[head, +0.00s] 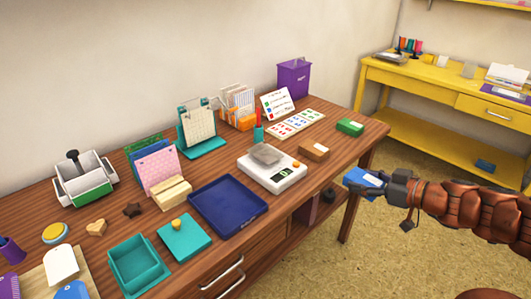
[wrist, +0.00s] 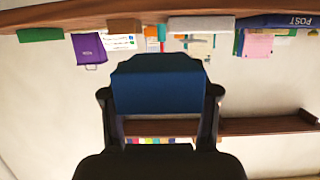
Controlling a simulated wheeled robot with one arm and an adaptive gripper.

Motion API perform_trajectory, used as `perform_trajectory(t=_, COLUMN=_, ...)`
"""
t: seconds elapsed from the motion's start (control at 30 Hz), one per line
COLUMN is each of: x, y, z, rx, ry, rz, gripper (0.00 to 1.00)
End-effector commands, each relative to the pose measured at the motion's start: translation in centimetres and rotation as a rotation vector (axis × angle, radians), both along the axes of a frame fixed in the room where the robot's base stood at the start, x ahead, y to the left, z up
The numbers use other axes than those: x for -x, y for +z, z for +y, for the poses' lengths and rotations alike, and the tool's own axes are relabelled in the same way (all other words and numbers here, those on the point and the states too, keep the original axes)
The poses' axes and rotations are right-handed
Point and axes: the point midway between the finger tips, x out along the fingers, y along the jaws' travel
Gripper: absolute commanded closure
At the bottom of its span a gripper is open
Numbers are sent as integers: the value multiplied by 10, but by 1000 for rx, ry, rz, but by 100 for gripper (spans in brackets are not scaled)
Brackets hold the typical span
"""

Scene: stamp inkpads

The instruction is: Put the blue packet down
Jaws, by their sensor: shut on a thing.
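The blue packet (head: 361,182) is in my gripper (head: 382,183), just off the right end of the brown wooden table (head: 352,128) in the head view. It appears raised, with the floor behind it. In the wrist view the packet (wrist: 158,85) fills the middle, with a dark finger of my gripper (wrist: 160,95) on each side. The gripper is shut on it. The packet's far side is hidden.
The table holds a white scale (head: 272,181) with a grey packet on it, a brown box (head: 314,150), a green box (head: 350,126) and a navy tray (head: 228,235). A yellow desk (head: 440,85) stands at the right. Bare table shows near the right end.

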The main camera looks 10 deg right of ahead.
Motion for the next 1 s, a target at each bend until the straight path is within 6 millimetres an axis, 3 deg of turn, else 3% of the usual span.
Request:
perform_trajectory(t=0.47, x=-82, y=13, z=79, rx=0, ry=-79, rz=-3, gripper=76)
perform_trajectory(t=1.0, x=-160, y=23, z=149, rx=2, ry=-170, rz=-2, gripper=76)
